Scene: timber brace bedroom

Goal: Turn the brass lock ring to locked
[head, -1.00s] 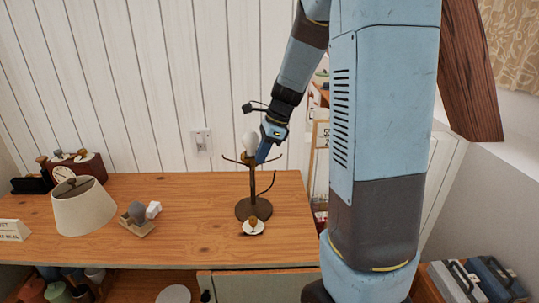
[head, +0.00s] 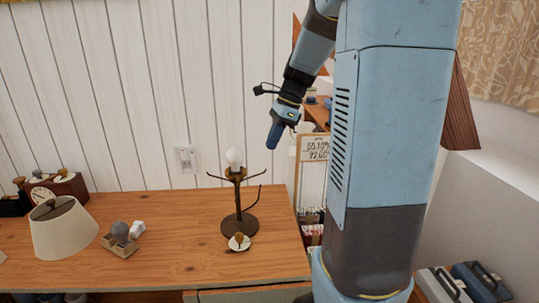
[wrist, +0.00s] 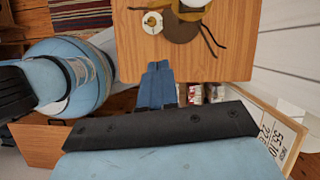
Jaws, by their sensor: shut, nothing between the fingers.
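A dark lamp stand (head: 238,215) with several thin curved arms stands upright on the wooden desk. A white bulb (head: 235,158) is at its top. A brass-coloured collar (head: 236,174), which looks like the lock ring, sits just under the bulb; its turned position is too small to read. In the wrist view the collar (wrist: 190,15) shows at the top edge, partly hidden by the bulb (wrist: 194,3). My gripper (head: 273,138) is shut and empty, pointing down, right of the bulb and apart from the lamp. Its closed fingers (wrist: 158,68) show in the wrist view.
A white disc (head: 239,243) with a small brass piece lies in front of the lamp base. A lampshade (head: 62,229), a small wooden tray (head: 120,247) with a grey bulb-like piece, and a clock (head: 54,190) are at left. A price board (head: 314,165) stands beyond the desk's right edge.

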